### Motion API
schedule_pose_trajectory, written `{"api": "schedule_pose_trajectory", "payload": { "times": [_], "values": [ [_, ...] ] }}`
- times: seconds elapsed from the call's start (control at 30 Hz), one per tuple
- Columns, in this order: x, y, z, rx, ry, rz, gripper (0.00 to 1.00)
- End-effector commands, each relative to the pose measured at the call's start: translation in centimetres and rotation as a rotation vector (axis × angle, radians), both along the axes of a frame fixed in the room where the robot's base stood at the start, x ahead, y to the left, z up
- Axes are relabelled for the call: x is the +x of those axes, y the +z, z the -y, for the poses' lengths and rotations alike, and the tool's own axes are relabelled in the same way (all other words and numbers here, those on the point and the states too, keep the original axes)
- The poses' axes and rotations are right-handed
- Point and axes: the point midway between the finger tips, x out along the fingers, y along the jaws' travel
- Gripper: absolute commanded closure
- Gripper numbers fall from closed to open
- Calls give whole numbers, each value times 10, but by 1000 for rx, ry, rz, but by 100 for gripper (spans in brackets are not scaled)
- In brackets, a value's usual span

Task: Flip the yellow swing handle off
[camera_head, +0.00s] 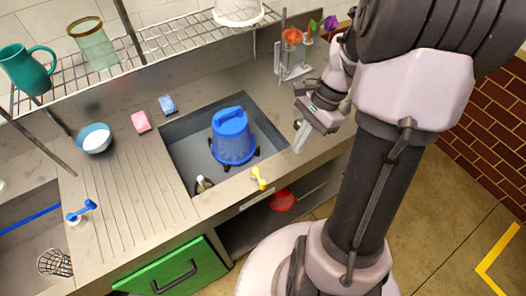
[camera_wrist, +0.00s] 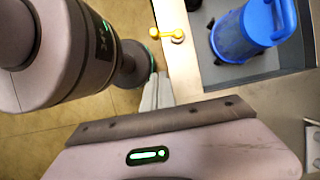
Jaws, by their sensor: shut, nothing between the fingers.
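The yellow swing handle (camera_head: 259,178) is mounted on the front edge of the counter, in front of the sink. It also shows in the wrist view (camera_wrist: 168,34), at the top middle near the counter edge. My gripper (camera_head: 301,146) is in the head view to the right of the handle and apart from it. In the wrist view its fingers (camera_wrist: 157,92) are together and empty, below the handle in the picture. Part of the fingers' base is hidden by the gripper body in that view.
A blue handle (camera_head: 81,210) sits at the left basin. A rack with flowers (camera_head: 293,62) stands at the back right. A green drawer (camera_head: 172,272) and a red object (camera_head: 281,200) are below the counter.

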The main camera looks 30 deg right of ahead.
Motion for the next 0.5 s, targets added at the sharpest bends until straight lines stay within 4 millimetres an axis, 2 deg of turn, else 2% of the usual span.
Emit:
{"api": "schedule_pose_trajectory", "payload": {
  "times": [0.13, 0.23, 0.5],
  "values": [
    [0, -2, -1, -1, 2, 1, 100],
    [0, -11, -4, 0, 4, 0, 100],
    [-1, -66, -26, 1, 6, -1, 100]
  ]
}}
